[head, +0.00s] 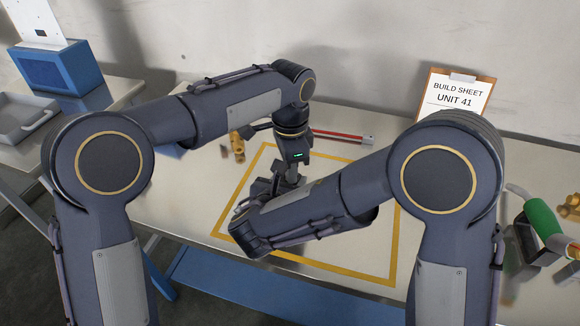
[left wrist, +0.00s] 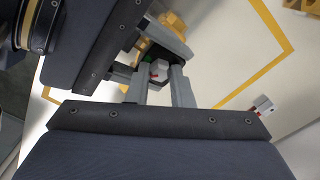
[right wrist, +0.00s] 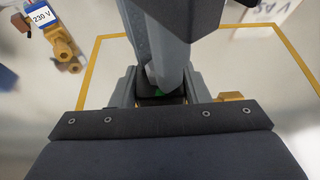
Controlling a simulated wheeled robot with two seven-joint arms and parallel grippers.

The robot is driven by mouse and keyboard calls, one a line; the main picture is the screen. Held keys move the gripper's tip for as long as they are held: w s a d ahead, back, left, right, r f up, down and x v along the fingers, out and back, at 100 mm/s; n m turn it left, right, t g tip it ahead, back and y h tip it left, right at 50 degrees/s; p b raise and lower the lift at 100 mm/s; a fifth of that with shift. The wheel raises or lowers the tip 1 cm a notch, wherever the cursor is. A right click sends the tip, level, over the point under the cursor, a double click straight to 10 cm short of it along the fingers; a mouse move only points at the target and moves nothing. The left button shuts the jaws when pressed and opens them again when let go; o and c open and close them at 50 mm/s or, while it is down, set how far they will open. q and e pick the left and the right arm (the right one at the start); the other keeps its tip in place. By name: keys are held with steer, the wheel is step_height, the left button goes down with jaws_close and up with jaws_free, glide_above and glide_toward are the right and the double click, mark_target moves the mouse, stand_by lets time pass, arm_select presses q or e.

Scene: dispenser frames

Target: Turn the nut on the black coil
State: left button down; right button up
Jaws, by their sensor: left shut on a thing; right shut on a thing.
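A small grey hex nut (left wrist: 158,70) with a red mark shows in the left wrist view. My left gripper (head: 290,175) points down over the middle of the table; its fingertips (left wrist: 160,84) are closed around the nut. The black coil (right wrist: 148,88) shows only in part in the right wrist view, with a bit of green beside it. My right gripper (right wrist: 160,92) comes in low from the side and is shut on the coil. A brass valve part (right wrist: 232,97) sticks out beside it. In the head view my arms hide the nut and most of the coil.
A yellow outline (head: 330,268) marks the work area. Another brass valve (head: 237,145) stands by its left edge, with a 230 V label (right wrist: 40,16) near it. A red bar tool (head: 340,137) lies behind. A green-handled tool (head: 543,220) is at right. A clipboard (head: 455,95) stands at the back.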

arm_select(q)
steer(key=shift+r, duration=0.1)
steer(key=c, duration=1.4)
jaws_free()
steer(key=shift+o, duration=0.6)
steer(key=shift+d, duration=0.1)
steer(key=shift+s, duration=0.1)
